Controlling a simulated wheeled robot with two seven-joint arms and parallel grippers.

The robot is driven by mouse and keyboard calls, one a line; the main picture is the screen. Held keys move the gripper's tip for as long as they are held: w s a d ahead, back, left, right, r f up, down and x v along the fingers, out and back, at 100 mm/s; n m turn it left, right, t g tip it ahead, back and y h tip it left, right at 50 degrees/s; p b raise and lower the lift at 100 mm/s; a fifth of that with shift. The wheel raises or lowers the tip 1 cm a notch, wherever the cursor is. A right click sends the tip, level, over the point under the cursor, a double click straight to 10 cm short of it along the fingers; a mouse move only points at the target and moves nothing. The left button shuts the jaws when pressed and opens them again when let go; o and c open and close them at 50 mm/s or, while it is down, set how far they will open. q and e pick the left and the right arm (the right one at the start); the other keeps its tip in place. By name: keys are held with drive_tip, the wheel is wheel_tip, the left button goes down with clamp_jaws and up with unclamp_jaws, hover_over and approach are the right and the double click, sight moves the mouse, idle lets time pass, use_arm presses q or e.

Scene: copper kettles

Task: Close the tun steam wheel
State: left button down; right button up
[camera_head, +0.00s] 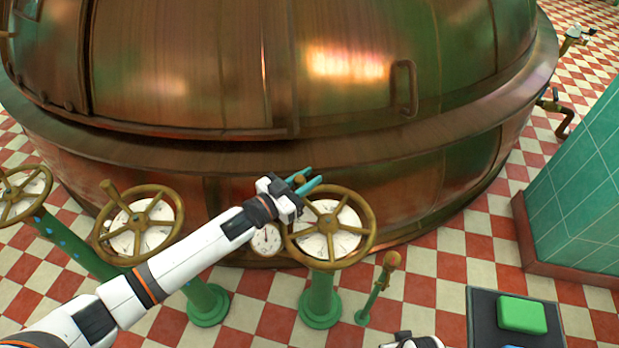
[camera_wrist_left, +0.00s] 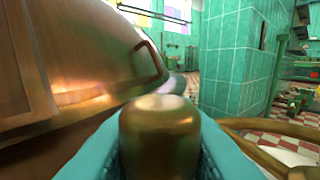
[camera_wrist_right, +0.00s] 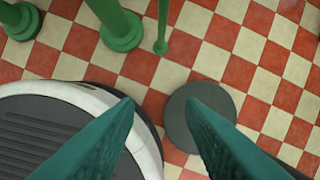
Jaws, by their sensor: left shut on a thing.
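Three brass hand wheels on green posts stand in front of the large copper vessel in the head view. My left gripper (camera_head: 312,177) is at the far left part of the rim of the rightmost wheel (camera_head: 367,236). It is shut on that wheel's brass knob (camera_wrist_left: 160,138), which sits between the teal fingers in the left wrist view. A white dial lies beneath the spokes. The middle wheel (camera_head: 104,241) and the left wheel (camera_head: 8,218) are untouched. My right gripper (camera_wrist_right: 158,103) is open and empty above the floor. No label shows which wheel is the tun steam one.
The copper vessel (camera_head: 350,110) fills the back. A short green post with a brass top (camera_head: 391,262) stands right of the rightmost wheel. A green button box (camera_head: 522,314) is at lower right, and a green tiled block (camera_head: 585,190) stands behind it. Checkered floor lies between.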

use_arm(q)
drive_tip(key=c, duration=1.2)
unclamp_jaws()
drive_tip(key=shift+w+d, duration=0.1)
drive_tip(key=shift+d, duration=0.05)
drive_tip(key=shift+s+a, duration=0.3)
drive_tip(key=shift+a, duration=0.15)
drive_tip(key=p+v, duration=0.1)
drive_tip(key=v, duration=1)
drive_tip(key=shift+s, duration=0.15)
use_arm(e)
drive_tip(key=f, duration=0.1)
drive_tip(key=s+f, duration=0.2)
drive_tip(key=f, duration=0.1)
drive_tip(key=shift+d, duration=0.15)
use_arm(q)
drive_tip(key=shift+d, duration=0.1)
